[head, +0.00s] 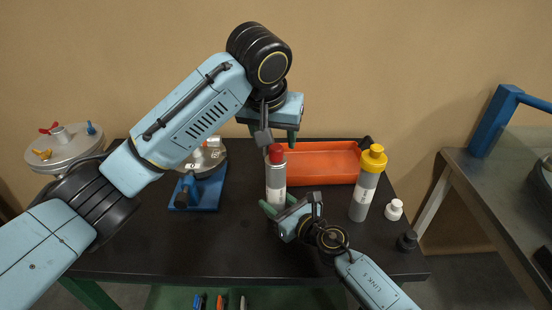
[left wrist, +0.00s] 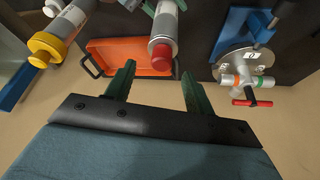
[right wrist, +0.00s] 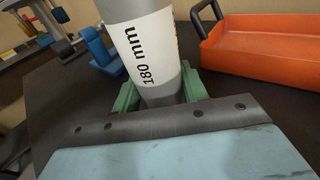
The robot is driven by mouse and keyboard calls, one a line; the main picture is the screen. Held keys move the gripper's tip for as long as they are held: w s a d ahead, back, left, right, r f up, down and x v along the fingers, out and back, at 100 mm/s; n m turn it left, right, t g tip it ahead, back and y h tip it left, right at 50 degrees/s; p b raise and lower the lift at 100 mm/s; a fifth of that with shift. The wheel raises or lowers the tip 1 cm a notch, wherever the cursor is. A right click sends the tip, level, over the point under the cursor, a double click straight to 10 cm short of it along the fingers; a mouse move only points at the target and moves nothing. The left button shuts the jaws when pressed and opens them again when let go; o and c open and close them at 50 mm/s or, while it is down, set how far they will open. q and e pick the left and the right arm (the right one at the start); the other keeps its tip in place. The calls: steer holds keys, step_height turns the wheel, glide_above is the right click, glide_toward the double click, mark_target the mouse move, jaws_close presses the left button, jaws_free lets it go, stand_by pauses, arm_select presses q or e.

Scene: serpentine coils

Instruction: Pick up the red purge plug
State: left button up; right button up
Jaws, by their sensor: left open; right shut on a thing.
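The red purge plug (head: 275,154) caps the top of an upright grey cylinder (head: 275,176) with a white label. My right gripper (head: 279,203) is shut on the lower part of this cylinder; in the right wrist view the label on the cylinder (right wrist: 145,45) reads "180 mm", and the plug is out of that view. I cannot tell whether the cylinder touches the table. My left gripper (head: 278,140) is open and empty just above the plug. In the left wrist view the red plug (left wrist: 162,58) shows near the fingertips, between the two fingers, with gaps on both sides.
An orange tray (head: 325,179) lies behind the cylinder on the dark table (head: 200,245). A yellow-capped cylinder (head: 364,196) and a small white bottle (head: 394,210) stand to the right. A round metal fixture on a blue base (head: 208,197) is at left.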

mark_target(276, 147)
arm_select(q)
steer(key=x, duration=0.5)
steer(key=shift+w+f, duration=0.2)
steer(key=shift+w, duration=0.25)
steer(key=c, duration=1.2)
